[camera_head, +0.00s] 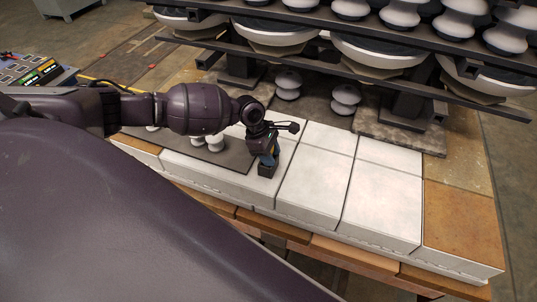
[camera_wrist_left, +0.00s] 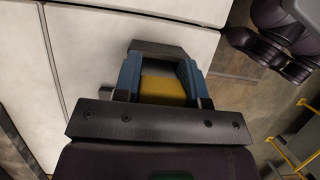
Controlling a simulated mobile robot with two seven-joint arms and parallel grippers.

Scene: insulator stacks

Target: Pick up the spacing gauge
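The spacing gauge (camera_wrist_left: 162,90) shows in the left wrist view as a yellow block with a dark grey piece beyond it. My left gripper (camera_wrist_left: 161,78) has its two blue fingers on either side of the yellow part, which fills the gap between them, so it looks shut on the gauge. In the head view my left gripper (camera_head: 268,157) points down over the white blocks, and the gauge's dark lower end (camera_head: 267,170) shows below the fingers. I cannot tell whether that end touches the white surface. My right gripper is in neither view.
White blocks (camera_head: 318,175) form a bench top, clear to the right of the gripper. A dark mat (camera_head: 235,157) with small white insulators (camera_head: 215,143) lies to its left. Two small insulator stacks (camera_head: 288,85) (camera_head: 345,98) stand behind, below large racked insulators (camera_head: 375,50).

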